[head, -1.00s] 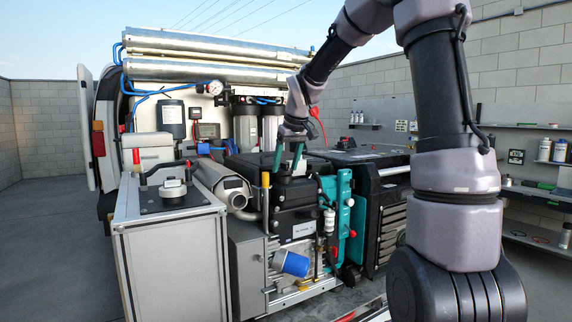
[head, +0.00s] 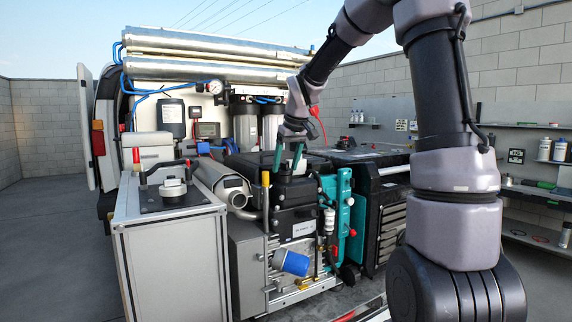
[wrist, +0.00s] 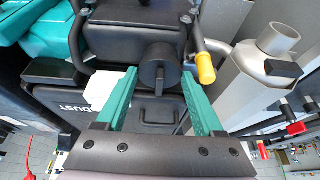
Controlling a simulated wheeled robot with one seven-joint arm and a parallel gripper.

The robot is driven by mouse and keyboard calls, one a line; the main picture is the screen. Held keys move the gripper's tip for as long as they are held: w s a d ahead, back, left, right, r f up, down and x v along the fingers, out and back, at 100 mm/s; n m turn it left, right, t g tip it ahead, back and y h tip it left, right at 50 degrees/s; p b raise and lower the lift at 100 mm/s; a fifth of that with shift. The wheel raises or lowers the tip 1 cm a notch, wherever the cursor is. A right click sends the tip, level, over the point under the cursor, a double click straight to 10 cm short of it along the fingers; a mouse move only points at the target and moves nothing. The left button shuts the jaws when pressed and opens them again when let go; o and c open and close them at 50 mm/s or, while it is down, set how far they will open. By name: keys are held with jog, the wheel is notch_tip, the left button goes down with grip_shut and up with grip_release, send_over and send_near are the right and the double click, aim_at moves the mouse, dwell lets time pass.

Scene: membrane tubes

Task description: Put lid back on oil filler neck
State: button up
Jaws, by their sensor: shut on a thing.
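My gripper (head: 288,162) points down over the black top of the engine-like unit (head: 299,192) in the head view. In the wrist view my gripper (wrist: 160,74) has its two teal fingers on either side of a round black lid (wrist: 158,58). The fingers are shut on the lid. The lid is over the black housing (wrist: 120,35). The oil filler neck itself is hidden, and I cannot tell whether the lid touches it.
A yellow-tipped handle (wrist: 206,68) stands close to the right finger in the wrist view. A silver pipe (wrist: 277,38) is further right. In the head view a blue filter (head: 292,263) is on the unit's front, and a grey cabinet (head: 172,262) stands at left.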

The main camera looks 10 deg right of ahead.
jog(key=o, duration=1.5)
jog(key=shift+r, duration=0.1)
jog(key=shift+r, duration=3.4)
grip_shut()
jog(key=shift+f, duration=0.1)
